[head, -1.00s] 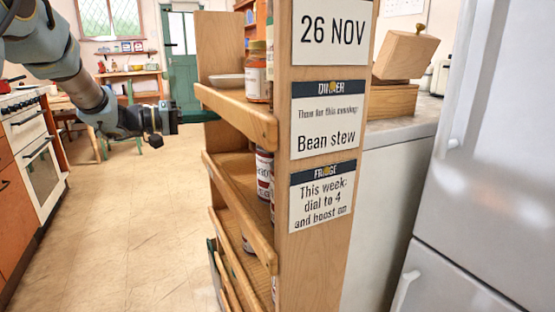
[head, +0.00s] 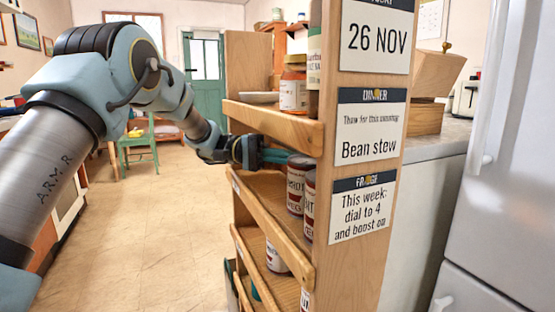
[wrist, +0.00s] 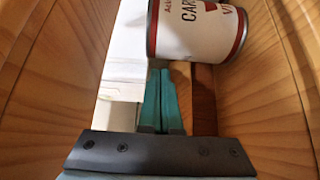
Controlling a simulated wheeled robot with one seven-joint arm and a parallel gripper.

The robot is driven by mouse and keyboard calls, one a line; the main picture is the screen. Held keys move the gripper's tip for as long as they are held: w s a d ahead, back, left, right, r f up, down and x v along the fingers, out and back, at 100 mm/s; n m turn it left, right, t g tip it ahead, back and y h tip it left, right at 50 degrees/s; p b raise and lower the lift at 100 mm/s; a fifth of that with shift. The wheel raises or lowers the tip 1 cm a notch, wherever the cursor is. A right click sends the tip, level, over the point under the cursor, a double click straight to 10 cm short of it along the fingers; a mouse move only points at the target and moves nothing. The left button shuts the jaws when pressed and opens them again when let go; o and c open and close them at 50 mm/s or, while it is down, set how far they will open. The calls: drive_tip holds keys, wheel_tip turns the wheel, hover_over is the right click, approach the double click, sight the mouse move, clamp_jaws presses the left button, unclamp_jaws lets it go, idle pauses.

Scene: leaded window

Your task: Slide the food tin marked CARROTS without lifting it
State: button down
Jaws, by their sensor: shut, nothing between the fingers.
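The CARROTS tin (head: 296,186), white label with dark red bands, stands upright on the middle shelf of the wooden rack in the head view; its label is partly cut off. It also shows at the top of the wrist view (wrist: 196,30), with "CAR" readable. My gripper (head: 284,156) reaches into that shelf from the left, its teal fingers shut and empty. In the wrist view the shut fingertips (wrist: 160,72) end close to the tin's lower left edge. I cannot tell whether they touch it.
A second tin (head: 309,208) stands beside the CARROTS tin, nearer the rack's end panel (head: 350,262). The upper shelf (head: 275,121), holding jars, is just above my gripper. A wooden lip (head: 270,215) edges the middle shelf. Another tin (head: 275,258) stands below. Open floor lies left.

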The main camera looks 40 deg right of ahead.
sight(303, 159)
drive_tip(key=shift+x, duration=1.75)
drive_tip(key=shift+r, duration=0.1)
drive_tip(key=a+p, duration=0.1)
drive_tip(key=p, duration=0.1)
drive_tip(key=shift+a+r+p, duration=0.2)
drive_tip(key=shift+p, duration=0.1)
drive_tip(key=shift+a+f, duration=0.2)
drive_tip(key=shift+a, duration=0.05)
drive_tip(key=shift+f, duration=0.1)
drive_tip(key=shift+w, duration=0.1)
drive_tip(key=p+v, duration=0.1)
drive_tip(key=v, duration=0.9)
drive_tip(key=shift+w+a, duration=0.1)
drive_tip(key=shift+w, duration=0.2)
drive_tip(key=shift+s, duration=0.1)
